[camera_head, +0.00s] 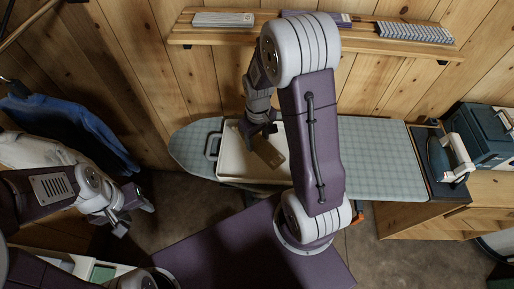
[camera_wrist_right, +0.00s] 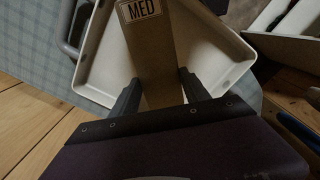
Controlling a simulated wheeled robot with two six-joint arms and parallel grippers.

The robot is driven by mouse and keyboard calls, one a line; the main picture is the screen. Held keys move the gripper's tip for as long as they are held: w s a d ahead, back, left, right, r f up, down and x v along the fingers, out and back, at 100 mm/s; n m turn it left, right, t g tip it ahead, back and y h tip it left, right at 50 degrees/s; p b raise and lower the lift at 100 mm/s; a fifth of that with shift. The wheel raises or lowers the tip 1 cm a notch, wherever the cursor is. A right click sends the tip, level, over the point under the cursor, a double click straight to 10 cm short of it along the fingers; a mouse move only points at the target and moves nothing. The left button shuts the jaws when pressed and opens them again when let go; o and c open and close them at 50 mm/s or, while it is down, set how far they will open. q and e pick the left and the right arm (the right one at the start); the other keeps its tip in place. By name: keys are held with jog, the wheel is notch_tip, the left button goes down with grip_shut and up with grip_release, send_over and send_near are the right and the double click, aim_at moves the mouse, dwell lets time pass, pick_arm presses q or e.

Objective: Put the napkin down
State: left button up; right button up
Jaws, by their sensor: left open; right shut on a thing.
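My right gripper (camera_head: 261,132) is shut on a brown flat piece (camera_head: 271,153), which looks stiff like card or wood. In the right wrist view the piece (camera_wrist_right: 151,62) carries a "MED" label and sits between the fingers (camera_wrist_right: 158,92). It is over a shallow white tray (camera_head: 229,160) on the ironing board; I cannot tell whether it touches the tray floor. The tray (camera_wrist_right: 94,62) looks otherwise empty. My left gripper (camera_head: 134,215) is open and empty at the left, away from the board. I cannot make out a cloth napkin for certain.
The checked ironing board (camera_head: 375,150) has free room right of the tray. An iron (camera_head: 447,160) stands at its right end beside a dark teal box (camera_head: 483,135). A wall shelf (camera_head: 350,40) holds folded cloths (camera_head: 413,32). Blue clothing (camera_head: 70,122) hangs at left.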

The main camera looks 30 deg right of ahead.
aim_at(258, 147)
jog(key=shift+w+d+f, duration=0.1)
jog(key=shift+w+f, duration=0.1)
jog(key=shift+f, duration=0.3)
jog(key=shift+w+d+f, duration=0.1)
jog(key=shift+w+f, duration=0.1)
jog(key=shift+f, duration=0.7)
jog(key=shift+s+f, duration=0.15)
jog(key=shift+f, duration=0.5)
jog(key=shift+s+f, duration=0.15)
jog(key=shift+f, duration=0.75)
jog(key=shift+w, duration=0.2)
jog(key=shift+f, duration=0.1)
jog(key=shift+f+b, duration=0.15)
jog(key=shift+b, duration=0.15)
jog(key=o, duration=1.4)
jog(key=shift+s, duration=0.1)
